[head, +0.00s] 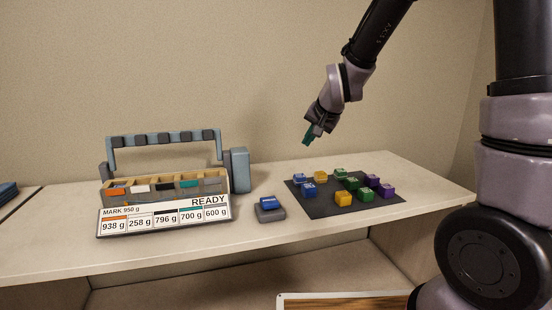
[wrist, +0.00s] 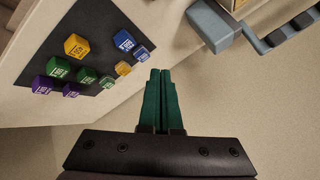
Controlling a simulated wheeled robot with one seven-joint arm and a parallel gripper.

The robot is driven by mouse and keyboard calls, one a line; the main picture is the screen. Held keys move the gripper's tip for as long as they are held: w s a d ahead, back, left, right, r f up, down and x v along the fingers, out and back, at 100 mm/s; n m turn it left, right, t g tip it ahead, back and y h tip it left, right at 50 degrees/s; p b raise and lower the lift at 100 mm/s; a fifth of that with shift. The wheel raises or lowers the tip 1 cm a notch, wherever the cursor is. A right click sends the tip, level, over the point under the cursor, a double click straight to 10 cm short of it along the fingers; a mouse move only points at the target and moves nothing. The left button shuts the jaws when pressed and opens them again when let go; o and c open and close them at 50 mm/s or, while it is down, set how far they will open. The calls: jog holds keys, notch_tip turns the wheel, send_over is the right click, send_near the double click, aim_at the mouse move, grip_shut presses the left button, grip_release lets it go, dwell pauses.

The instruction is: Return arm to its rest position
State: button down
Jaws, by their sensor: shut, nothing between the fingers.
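My gripper (head: 307,140) hangs above the back of the counter in the head view, pointing down and left, behind and above the dark mat. In the wrist view its green fingers (wrist: 160,75) are together with nothing between them. It is apart from every object. My arm reaches down to it from the top right of the head view.
A dark mat (head: 300,202) holds several blue, yellow, green and purple blocks. A blue block (head: 268,203) sits on a small grey pad (head: 271,215). The air around my gripper is clear.

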jog(key=s+d+r, duration=1)
jog(key=r, duration=0.1)
jog(key=s+d+r, duration=0.1)
jog(key=s+d, duration=0.1)
jog(key=s, duration=0.4)
jog(key=s+d+r+h, duration=0.1)
jog(key=s+d+r, duration=0.1)
jog(key=s, duration=0.5)
jog(key=shift+d+n+g, duration=0.4)
jog(key=shift+d, duration=0.25)
dwell(1.6)
